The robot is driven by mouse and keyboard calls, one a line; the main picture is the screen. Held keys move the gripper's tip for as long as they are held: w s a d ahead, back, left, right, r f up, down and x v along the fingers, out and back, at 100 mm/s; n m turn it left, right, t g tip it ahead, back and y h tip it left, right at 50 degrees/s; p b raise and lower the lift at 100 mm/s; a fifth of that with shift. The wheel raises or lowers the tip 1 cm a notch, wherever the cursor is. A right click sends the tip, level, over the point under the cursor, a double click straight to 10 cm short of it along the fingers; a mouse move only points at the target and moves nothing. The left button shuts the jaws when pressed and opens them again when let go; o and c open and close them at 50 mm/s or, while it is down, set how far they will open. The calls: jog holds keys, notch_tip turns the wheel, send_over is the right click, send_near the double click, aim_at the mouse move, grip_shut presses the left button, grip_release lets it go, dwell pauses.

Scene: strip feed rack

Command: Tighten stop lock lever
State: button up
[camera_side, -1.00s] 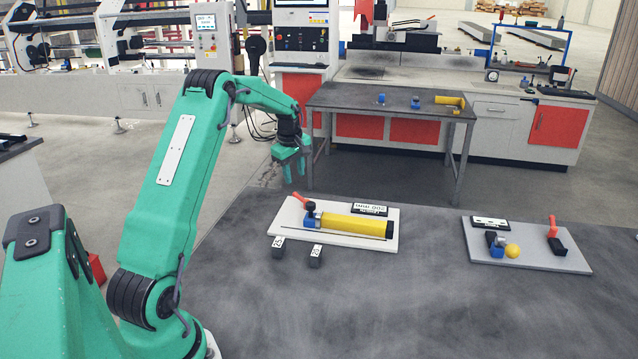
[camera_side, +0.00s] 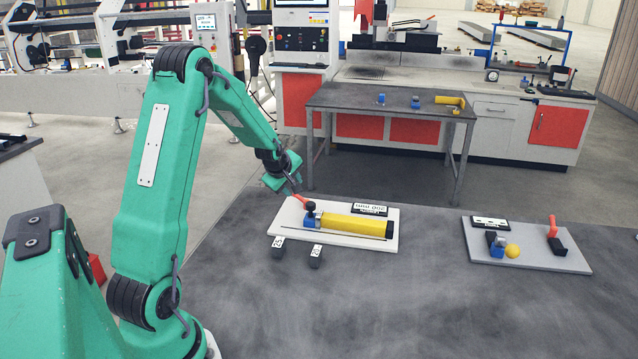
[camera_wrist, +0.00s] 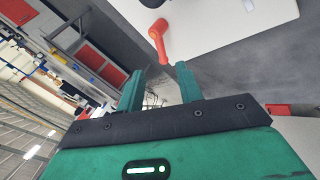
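The orange lever (camera_side: 298,198) stands out to the left of a black knob (camera_side: 310,206) on a blue block (camera_side: 309,219) at the left end of the white board (camera_side: 390,225). In the wrist view the lever (camera_wrist: 156,38) hangs toward my gripper. My gripper (camera_wrist: 160,68) is open, with its two green fingers apart on either side of the lever's free end. No firm contact shows. In the side view my gripper (camera_side: 295,190) is tilted, just above and left of the lever.
A yellow bar (camera_side: 355,226) and a thin rod lie along the white board. Two dark labelled blocks (camera_side: 315,256) stand before it. A grey board (camera_side: 560,258) with another orange lever (camera_side: 552,226) is at right. The table between the boards is clear.

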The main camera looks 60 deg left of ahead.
aim_at(298, 195)
jog(key=shift+s+d, duration=0.15)
jog(key=shift+a+x, duration=0.15)
jog(key=shift+x, duration=1.75)
jog(key=shift+a+x, duration=0.15)
jog(key=shift+x, duration=1.8)
jog(key=shift+r, duration=0.1)
grip_shut()
